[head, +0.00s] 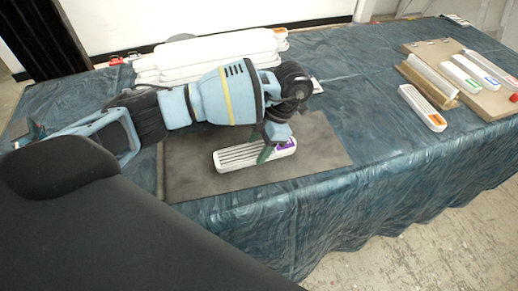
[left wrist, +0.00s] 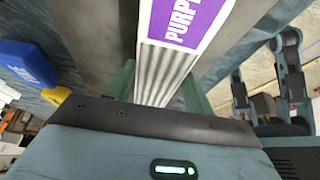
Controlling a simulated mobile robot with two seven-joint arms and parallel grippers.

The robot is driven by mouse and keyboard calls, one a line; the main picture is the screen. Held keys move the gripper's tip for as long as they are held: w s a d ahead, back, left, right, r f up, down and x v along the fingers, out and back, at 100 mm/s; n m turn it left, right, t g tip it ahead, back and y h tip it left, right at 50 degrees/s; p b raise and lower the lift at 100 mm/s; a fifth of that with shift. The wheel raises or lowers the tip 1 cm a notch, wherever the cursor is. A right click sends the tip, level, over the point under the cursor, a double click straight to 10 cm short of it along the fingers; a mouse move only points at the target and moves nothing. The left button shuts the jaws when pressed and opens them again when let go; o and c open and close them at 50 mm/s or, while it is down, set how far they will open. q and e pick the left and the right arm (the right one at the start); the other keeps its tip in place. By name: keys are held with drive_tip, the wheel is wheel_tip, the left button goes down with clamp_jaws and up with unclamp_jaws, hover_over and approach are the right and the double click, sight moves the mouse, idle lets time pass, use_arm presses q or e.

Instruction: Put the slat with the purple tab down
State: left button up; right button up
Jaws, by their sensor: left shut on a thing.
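The slat with the purple tab (head: 240,157) is white and ribbed, and lies level over the dark mat (head: 320,150) on the table. In the left wrist view its purple label (left wrist: 183,18) reads "PURP", and the rest is cut off. My left gripper (head: 268,151) is shut on this slat near its purple end, from above. In the left wrist view the green fingers (left wrist: 160,90) stand on either side of the ribbed body. I cannot tell whether the slat touches the mat or is just above it.
A white slat with an orange tab (head: 422,107) lies on the blue cloth (head: 360,105) at right. A brown board (head: 432,50) holds more slats, including a blue-tabbed one (head: 461,75). Long white pieces (head: 205,55) lie behind my arm. The mat's right part is bare.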

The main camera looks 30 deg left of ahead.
use_arm(q)
drive_tip(key=shift+f, duration=0.95)
drive_tip(key=o, duration=1)
drive_tip(key=shift+f, duration=0.1)
drive_tip(key=shift+o, duration=0.2)
drive_tip(key=p+v, duration=0.1)
drive_tip(key=v, duration=0.9)
drive_tip(key=shift+w+d+r, duration=0.1)
drive_tip(key=shift+w+r, duration=0.1)
drive_tip(key=shift+r, duration=0.15)
drive_tip(key=shift+w+d+r, duration=0.2)
drive_tip(key=shift+r, duration=0.45)
